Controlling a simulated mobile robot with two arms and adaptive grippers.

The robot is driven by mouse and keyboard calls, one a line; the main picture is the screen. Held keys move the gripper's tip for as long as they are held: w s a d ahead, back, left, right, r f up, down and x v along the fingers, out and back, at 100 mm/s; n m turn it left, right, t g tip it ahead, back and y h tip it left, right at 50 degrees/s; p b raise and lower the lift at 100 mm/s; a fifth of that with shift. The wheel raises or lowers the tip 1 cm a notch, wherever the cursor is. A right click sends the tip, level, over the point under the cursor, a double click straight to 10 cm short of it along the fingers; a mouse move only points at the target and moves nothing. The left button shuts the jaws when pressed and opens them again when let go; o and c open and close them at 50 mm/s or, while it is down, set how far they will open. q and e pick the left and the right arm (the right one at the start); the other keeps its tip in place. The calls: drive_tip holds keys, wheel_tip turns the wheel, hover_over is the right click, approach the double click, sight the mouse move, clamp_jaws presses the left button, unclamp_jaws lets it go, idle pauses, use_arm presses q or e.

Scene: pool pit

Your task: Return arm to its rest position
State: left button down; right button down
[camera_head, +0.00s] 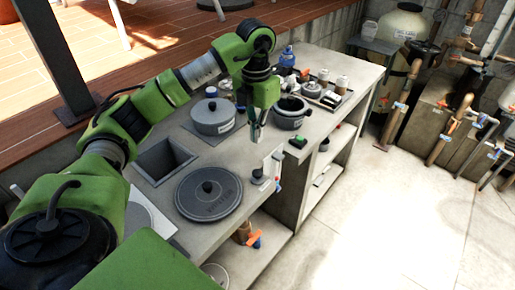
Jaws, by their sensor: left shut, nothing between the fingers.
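My left arm (150,105) is green and black and reaches in from the left, arching over the counter. My left gripper (255,140) points down from the end of it. The gripper is shut and empty, above the counter between the grey pot and the open pot. My right gripper does not show.
The counter (215,158) bears a lidded grey pot (213,117), an open pot (290,113), a round dark lid (208,193) and a tray of jars (322,92). A sink (163,160) is at left. Pipes (455,110) stand at right. The pale floor (400,220) is clear.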

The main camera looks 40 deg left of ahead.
use_arm(q)
drive_tip(key=shift+s+d+r, duration=0.15)
drive_tip(key=shift+d+r, duration=0.05)
drive_tip(key=shift+r, duration=0.25)
drive_tip(key=shift+a, duration=0.1)
